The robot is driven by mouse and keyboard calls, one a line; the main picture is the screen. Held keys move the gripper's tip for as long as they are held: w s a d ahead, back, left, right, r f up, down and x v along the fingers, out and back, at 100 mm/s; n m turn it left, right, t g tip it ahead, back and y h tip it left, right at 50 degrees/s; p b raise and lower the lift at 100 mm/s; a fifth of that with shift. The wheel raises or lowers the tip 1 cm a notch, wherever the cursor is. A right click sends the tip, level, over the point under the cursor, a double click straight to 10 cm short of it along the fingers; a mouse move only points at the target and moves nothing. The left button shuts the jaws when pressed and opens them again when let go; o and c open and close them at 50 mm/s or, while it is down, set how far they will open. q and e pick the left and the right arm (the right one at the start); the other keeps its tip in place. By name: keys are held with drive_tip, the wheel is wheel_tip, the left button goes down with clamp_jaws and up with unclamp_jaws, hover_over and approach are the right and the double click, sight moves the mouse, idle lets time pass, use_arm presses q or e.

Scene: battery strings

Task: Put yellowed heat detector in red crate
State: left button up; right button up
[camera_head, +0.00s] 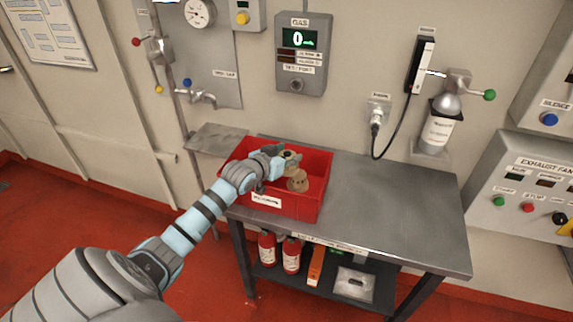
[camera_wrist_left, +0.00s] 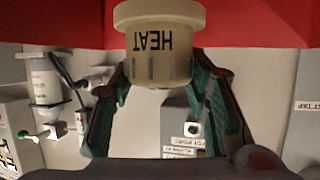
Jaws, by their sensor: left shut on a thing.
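The red crate (camera_head: 300,209) stands on the left end of the grey metal table, open at the top. My left gripper (camera_head: 277,164) is over the crate. It is shut on the yellowed heat detector (camera_head: 291,157), a cream-coloured round piece. In the left wrist view the detector (camera_wrist_left: 160,42) sits between the two green-grey fingers (camera_wrist_left: 160,92), with the word HEAT upside down on its side. A red surface of the crate (camera_wrist_left: 50,25) fills the top of that view. My right gripper is not in view.
A tan round object (camera_head: 298,182) lies inside the crate; its kind is unclear. The table (camera_head: 390,205) is bare to the right. Red cylinders (camera_head: 291,255) and boxes stand on the shelf below.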

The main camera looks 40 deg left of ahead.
sight(291, 171)
use_arm(q)
drive_tip(key=shift+f, duration=1.45)
drive_tip(key=shift+f+b, duration=0.5)
drive_tip(key=shift+f, duration=0.05)
drive_tip(key=o, duration=1.2)
